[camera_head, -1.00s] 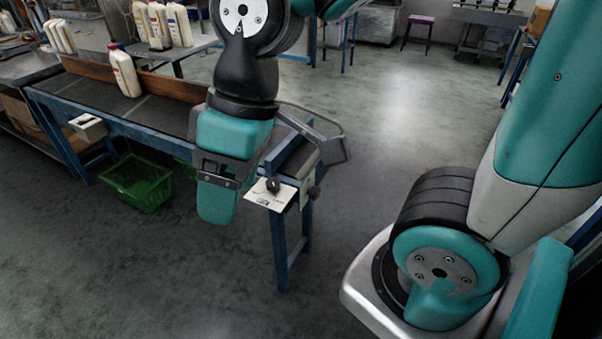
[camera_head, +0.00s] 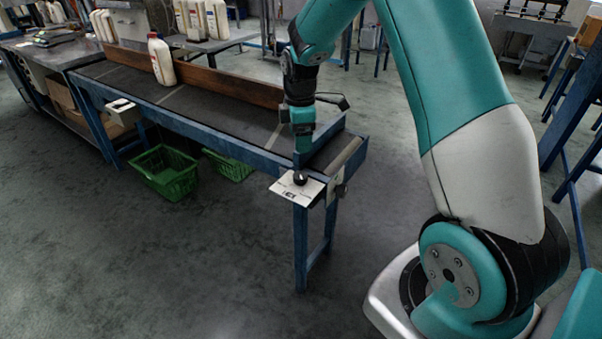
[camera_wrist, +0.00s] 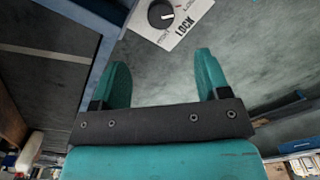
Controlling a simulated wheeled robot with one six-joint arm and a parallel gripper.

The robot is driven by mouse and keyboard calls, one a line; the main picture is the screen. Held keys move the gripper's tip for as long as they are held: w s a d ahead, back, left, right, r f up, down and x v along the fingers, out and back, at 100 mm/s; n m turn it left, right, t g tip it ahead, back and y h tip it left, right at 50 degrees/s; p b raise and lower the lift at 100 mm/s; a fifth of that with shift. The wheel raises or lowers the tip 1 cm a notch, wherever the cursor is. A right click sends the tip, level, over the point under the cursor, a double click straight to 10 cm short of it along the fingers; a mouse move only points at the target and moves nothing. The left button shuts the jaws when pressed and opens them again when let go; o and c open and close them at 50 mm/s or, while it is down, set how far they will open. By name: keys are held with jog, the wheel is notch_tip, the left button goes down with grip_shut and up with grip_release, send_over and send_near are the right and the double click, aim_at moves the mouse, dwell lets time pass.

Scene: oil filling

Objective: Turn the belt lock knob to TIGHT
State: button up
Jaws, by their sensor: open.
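The belt lock knob (camera_head: 300,178) is a small black dial on a white label plate (camera_head: 289,189) at the conveyor's near right corner. In the wrist view the knob (camera_wrist: 161,14) shows a white pointer line, with the plate (camera_wrist: 188,30) reading LOCK. The smaller print on the plate is too small to read surely. My gripper (camera_head: 302,158) is above the knob in the head view, pointing down. In the wrist view my gripper (camera_wrist: 161,75) has its two teal fingers apart and nothing between them. The knob lies beyond the fingertips, not between them.
The conveyor (camera_head: 205,104) has a blue frame and carries a white bottle (camera_head: 161,60) near its far end. A roller (camera_head: 344,157) and a side knob are at its right end. Green crates (camera_head: 165,172) stand on the floor below. The floor in front is clear.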

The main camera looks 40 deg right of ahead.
aim_at(300, 174)
notch_tip(300, 174, down, 12)
jog(key=shift+r, duration=0.1)
